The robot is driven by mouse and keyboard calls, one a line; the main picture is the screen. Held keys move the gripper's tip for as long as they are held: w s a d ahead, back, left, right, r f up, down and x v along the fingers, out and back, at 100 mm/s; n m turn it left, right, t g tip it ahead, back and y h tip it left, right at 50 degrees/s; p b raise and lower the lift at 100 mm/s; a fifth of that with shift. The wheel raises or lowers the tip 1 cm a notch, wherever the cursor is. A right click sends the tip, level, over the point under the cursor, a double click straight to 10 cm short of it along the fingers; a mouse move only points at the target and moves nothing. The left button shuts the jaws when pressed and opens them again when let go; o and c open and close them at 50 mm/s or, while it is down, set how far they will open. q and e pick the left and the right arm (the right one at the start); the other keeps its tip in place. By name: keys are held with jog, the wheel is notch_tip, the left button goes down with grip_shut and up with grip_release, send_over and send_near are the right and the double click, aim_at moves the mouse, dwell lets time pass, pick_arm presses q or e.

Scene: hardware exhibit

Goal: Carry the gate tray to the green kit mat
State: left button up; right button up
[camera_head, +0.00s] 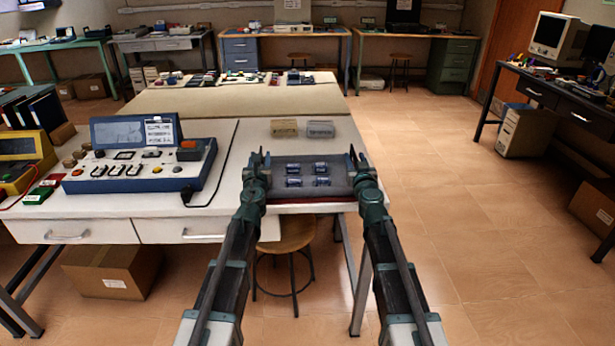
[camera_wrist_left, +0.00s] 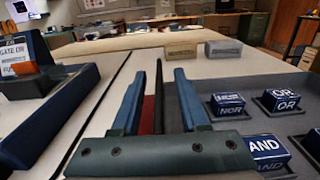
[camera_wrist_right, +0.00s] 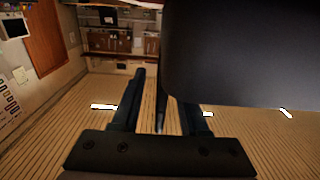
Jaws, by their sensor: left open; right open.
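The gate tray (camera_head: 340,182) is a grey tray on the near right corner of the white table, holding several blue gate blocks with labels such as OR, NOR and AND. A red strip (camera_head: 310,207) shows under its near edge. My left gripper (camera_head: 258,158) is open at the tray's left side; in the left wrist view its fingers (camera_wrist_left: 158,100) stand either side of a thin dark wall, apart from it. My right gripper (camera_head: 358,158) is open at the tray's right side, with a thin dark edge between its fingers (camera_wrist_right: 162,105). I cannot make out the green kit mat.
A blue console (camera_head: 140,168) with a cable stands left of the tray. A beige block (camera_head: 284,128) and a grey block (camera_head: 320,129) sit behind the tray. A stool (camera_head: 288,238) is below the table. Open floor (camera_head: 450,200) lies to the right.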

pick_arm(q)
grip_shut()
pick_arm(e)
grip_shut()
dwell(1.2)
